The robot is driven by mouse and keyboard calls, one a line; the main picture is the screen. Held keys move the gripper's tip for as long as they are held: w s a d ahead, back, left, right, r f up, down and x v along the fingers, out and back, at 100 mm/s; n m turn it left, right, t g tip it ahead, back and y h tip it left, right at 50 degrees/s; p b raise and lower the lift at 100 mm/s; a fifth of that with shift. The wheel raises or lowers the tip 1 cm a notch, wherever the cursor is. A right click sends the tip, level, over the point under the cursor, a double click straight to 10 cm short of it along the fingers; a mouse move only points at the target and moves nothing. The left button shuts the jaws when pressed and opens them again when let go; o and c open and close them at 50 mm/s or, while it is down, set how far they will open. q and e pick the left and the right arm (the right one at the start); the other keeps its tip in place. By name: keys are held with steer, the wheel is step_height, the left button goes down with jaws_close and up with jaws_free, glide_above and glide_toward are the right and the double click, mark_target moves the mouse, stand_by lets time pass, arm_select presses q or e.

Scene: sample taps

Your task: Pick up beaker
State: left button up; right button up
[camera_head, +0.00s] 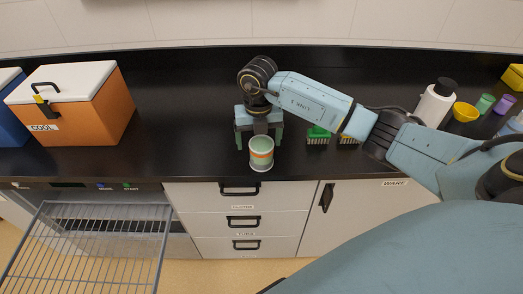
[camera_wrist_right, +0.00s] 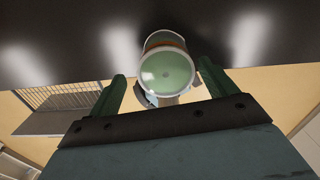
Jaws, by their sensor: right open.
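The beaker (camera_head: 261,154), pale green with an orange band, appears upright at the front edge of the black counter in the head view. In the right wrist view, its round pale green end (camera_wrist_right: 166,75) faces the camera. My right gripper (camera_head: 259,137) is open, just behind the beaker in the head view. Its two green fingers (camera_wrist_right: 163,88) lie left and right of the beaker in the wrist view, with a gap on the left and little gap on the right. I cannot tell whether the right finger touches it. My left gripper is not in view.
An orange box with a white lid (camera_head: 80,108) stands left on the counter (camera_head: 185,110). Green brush-like items (camera_head: 318,135) lie right of the gripper. A white bottle (camera_head: 435,102) and yellow cup (camera_head: 464,112) stand far right. A wire rack (camera_head: 90,245) sticks out below left.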

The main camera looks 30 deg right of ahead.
mark_target(262, 156)
steer(key=f, duration=0.2)
steer(key=s+f, duration=0.1)
steer(key=f, duration=0.2)
steer(key=shift+d+f+p, duration=0.1)
steer(key=shift+f+p, duration=0.2)
steer(key=shift+p, duration=0.05)
steer(key=shift+f, duration=0.3)
steer(key=shift+c, duration=0.2)
steer(key=c, duration=1)
steer(key=shift+c, duration=0.2)
